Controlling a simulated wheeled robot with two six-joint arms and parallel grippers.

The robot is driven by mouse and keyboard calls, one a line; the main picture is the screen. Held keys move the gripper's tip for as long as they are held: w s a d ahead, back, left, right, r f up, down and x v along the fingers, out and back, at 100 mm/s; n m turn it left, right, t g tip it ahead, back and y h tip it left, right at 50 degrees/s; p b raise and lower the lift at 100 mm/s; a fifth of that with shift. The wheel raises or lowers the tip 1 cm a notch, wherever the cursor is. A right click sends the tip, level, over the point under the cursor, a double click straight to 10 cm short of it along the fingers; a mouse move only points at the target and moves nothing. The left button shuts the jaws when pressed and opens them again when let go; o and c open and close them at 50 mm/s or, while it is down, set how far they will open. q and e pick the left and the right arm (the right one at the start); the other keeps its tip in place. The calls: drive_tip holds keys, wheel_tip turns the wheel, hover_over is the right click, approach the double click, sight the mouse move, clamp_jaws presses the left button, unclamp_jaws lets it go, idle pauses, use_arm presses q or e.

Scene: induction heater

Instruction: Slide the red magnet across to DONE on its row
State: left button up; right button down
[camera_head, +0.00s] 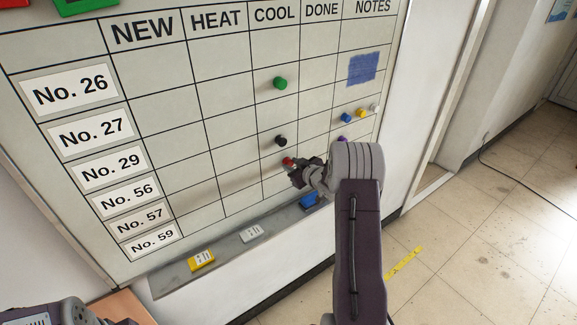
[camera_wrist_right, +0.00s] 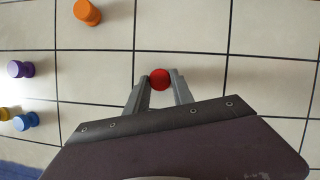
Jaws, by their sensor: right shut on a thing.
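The red magnet (camera_head: 288,161) is on the whiteboard (camera_head: 215,130), low in the COOL column, just below a black magnet. The DONE column is just to the right. My right gripper (camera_head: 296,170) comes up to the board from the lower right and is shut on the red magnet. In the right wrist view the red magnet (camera_wrist_right: 160,79) sits between the two fingertips (camera_wrist_right: 160,84). My arm hides the lower part of the DONE and NOTES columns. Part of my left arm shows at the bottom left, with no fingers visible.
A green magnet (camera_head: 280,83) and a black magnet (camera_head: 281,140) are higher in COOL. Blue (camera_head: 346,117), yellow (camera_head: 361,113) and purple (camera_head: 342,139) magnets are to the right. The ledge below holds a yellow block (camera_head: 202,261), a white block (camera_head: 251,233) and a blue block (camera_head: 309,200).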

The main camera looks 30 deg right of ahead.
drive_tip(key=shift+w+d+r+p, duration=0.15)
drive_tip(key=shift+d+p, duration=0.65)
drive_tip(key=shift+d, duration=0.75)
drive_tip(key=shift+w+d+r+p, duration=0.1)
drive_tip(key=shift+d+p, duration=0.7)
drive_tip(key=shift+d, duration=0.8)
drive_tip(key=shift+w+d+r+p, duration=0.15)
drive_tip(key=shift+d+p, duration=0.65)
drive_tip(key=shift+d, duration=0.75)
drive_tip(key=shift+w+d+f+p, duration=0.1)
drive_tip(key=shift+d+p, duration=0.25)
drive_tip(key=shift+d, duration=0.5)
drive_tip(key=shift+w+d+f+p, duration=0.1)
drive_tip(key=shift+d+p, duration=0.2)
drive_tip(key=shift+d, duration=0.55)
drive_tip(key=shift+a, duration=0.15)
drive_tip(key=c, duration=1)
unclamp_jaws()
drive_tip(key=shift+w+f, duration=0.1)
drive_tip(key=shift+w, duration=0.05)
